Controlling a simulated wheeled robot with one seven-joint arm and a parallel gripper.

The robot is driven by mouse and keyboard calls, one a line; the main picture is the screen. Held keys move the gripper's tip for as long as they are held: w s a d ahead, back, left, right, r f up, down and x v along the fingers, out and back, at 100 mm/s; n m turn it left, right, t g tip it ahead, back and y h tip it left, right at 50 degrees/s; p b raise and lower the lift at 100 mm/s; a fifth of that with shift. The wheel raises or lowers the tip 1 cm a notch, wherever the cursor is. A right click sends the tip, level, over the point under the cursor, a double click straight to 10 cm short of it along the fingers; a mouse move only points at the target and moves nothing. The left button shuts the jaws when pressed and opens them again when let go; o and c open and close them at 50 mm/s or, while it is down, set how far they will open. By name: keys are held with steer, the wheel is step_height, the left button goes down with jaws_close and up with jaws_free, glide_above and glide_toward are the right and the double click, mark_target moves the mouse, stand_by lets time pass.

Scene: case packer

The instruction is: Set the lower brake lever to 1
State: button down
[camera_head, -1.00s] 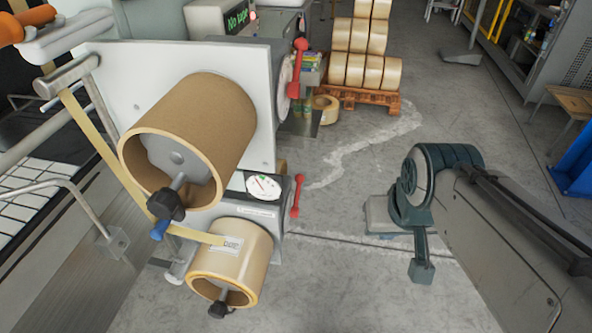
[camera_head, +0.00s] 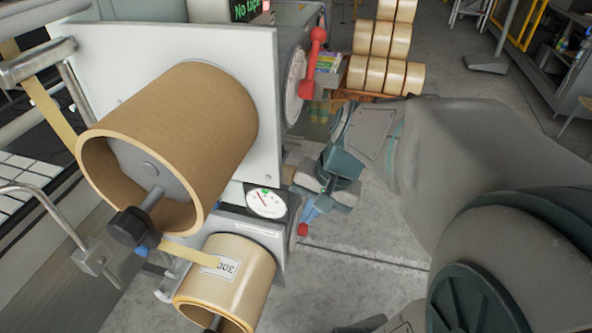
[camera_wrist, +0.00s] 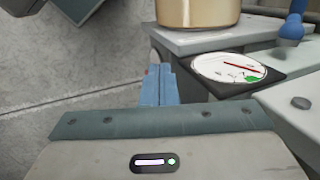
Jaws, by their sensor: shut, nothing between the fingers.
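The lower brake lever (camera_head: 303,229) is red and sits on the right side of the lower tape unit. Only its lower round end shows in the head view; the rest is hidden behind my gripper. My gripper (camera_head: 311,212) is shut and empty, its blue fingers beside the lever. I cannot tell whether they touch it. In the wrist view the shut fingers (camera_wrist: 160,84) point along the side of the unit. The white lower dial (camera_head: 266,203) has a red needle and a green zone; it also shows in the wrist view (camera_wrist: 231,68), the needle off the green.
A second red lever (camera_head: 314,75) stands higher on the machine beside an upper dial. A brown roll (camera_head: 185,130) and a lower tape roll (camera_head: 228,282) stick out toward me. Stacked tape rolls (camera_head: 385,60) stand behind. Floor lies open right of the unit.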

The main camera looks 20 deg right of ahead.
steer(key=w+d+f+m+t+y+b, duration=0.35)
steer(key=w+d+f+m+b, duration=0.2)
steer(key=d+f+m, duration=0.3)
steer(key=w+d+f+m+t+y+b, duration=0.2)
steer(key=w+d+f+m+t+b, duration=0.25)
steer(key=w+d+f+m, duration=0.3)
steer(key=s+f+x, duration=0.1)
steer(key=x, duration=0.7)
steer(key=r, duration=0.2)
steer(key=s+a+r, duration=0.1)
steer(key=shift+r+n+g, duration=0.25)
steer(key=shift+n+g, duration=0.05)
steer(key=shift+n, duration=0.1)
